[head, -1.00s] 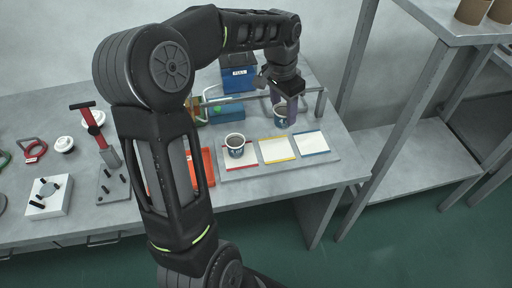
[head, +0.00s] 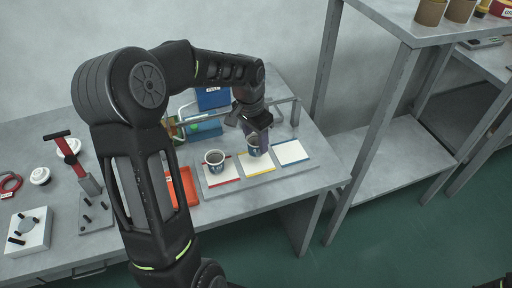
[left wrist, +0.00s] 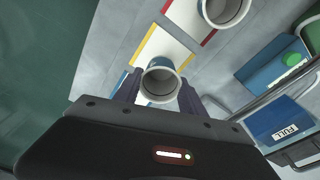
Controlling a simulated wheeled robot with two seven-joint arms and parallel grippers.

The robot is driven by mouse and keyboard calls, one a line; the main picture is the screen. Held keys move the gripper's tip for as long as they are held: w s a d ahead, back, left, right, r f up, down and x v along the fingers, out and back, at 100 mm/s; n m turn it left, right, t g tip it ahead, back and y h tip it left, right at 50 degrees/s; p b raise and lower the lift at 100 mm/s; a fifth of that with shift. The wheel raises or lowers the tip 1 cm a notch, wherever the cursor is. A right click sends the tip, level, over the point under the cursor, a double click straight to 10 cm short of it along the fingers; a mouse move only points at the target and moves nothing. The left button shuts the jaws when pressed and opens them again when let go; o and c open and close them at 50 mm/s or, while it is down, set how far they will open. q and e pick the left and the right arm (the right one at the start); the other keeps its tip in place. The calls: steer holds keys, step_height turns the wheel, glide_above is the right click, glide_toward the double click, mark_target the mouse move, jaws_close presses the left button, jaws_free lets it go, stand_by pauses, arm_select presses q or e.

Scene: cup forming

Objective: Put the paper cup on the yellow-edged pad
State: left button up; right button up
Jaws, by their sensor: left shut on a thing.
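My left gripper (left wrist: 158,101) is shut on a paper cup (left wrist: 160,82), with one finger on each side of it in the left wrist view. In the head view the cup (head: 253,147) is upright at the far part of the yellow-edged pad (head: 258,168). The pad (left wrist: 150,45) also shows beside the cup in the left wrist view. I cannot tell whether the cup's base touches the pad. Another cup (head: 215,158) stands on the red-edged pad (head: 222,178). The blue-edged pad (head: 291,153) is bare. My right gripper is not in view.
The pads lie on a grey board (head: 208,190). An orange tray (head: 183,188) is to its left. A blue bin (head: 213,98) and a metal rail stand behind. A hand press (head: 88,182) is at left. A shelf with brown cups (head: 430,12) is at right.

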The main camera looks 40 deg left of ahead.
mark_target(256, 149)
arm_select(q)
steer(key=shift+f, duration=1.85)
steer(key=shift+f, duration=0.2)
steer(key=o, duration=1.3)
steer(key=shift+r, duration=0.1)
step_height(256, 149, up, 12)
steer(key=s, duration=0.1)
steer(key=shift+s, duration=0.2)
steer(key=shift+a, duration=0.1)
